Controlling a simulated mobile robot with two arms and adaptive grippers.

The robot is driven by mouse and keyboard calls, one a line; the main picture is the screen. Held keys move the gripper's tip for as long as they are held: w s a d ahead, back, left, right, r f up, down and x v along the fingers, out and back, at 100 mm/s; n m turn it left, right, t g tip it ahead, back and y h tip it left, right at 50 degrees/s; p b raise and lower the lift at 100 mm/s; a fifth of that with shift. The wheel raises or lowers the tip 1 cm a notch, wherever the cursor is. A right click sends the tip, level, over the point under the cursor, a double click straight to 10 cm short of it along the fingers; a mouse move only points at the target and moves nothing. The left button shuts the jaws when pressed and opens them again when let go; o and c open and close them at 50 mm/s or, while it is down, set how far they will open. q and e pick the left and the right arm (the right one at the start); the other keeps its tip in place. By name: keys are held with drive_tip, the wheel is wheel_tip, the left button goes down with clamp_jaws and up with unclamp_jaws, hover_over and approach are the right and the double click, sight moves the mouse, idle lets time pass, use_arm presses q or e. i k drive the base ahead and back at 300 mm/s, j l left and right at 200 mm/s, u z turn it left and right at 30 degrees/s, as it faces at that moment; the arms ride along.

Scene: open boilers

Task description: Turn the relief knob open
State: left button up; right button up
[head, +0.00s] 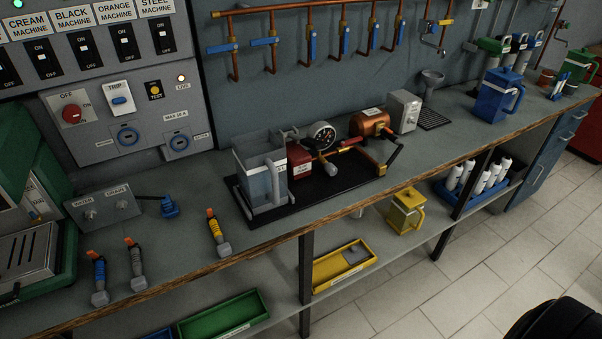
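A small boiler rig stands on a black base plate (345,190) in the middle of the long bench. It has a copper cylinder (370,124), a round pressure gauge (322,134), a red box (299,164) with a label, and a grey knob-like part (326,168) below the gauge. A red-sleeved pipe and a dark angled lever (394,158) sit at its right. Neither gripper shows.
A grey box (404,111) and a funnel stand (432,90) are right of the rig, then a blue jug (496,94). Several tools with coloured handles lie at the bench's left. A wall panel (128,121) has a red knob. A dark rounded shape fills the bottom right corner.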

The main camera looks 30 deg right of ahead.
sight(330, 168)
drive_tip(key=i+l, duration=0.1)
drive_tip(key=l, duration=0.4)
drive_tip(key=i+l, duration=0.1)
drive_tip(key=l, duration=0.4)
drive_tip(key=i+l, duration=0.1)
drive_tip(key=l, duration=0.4)
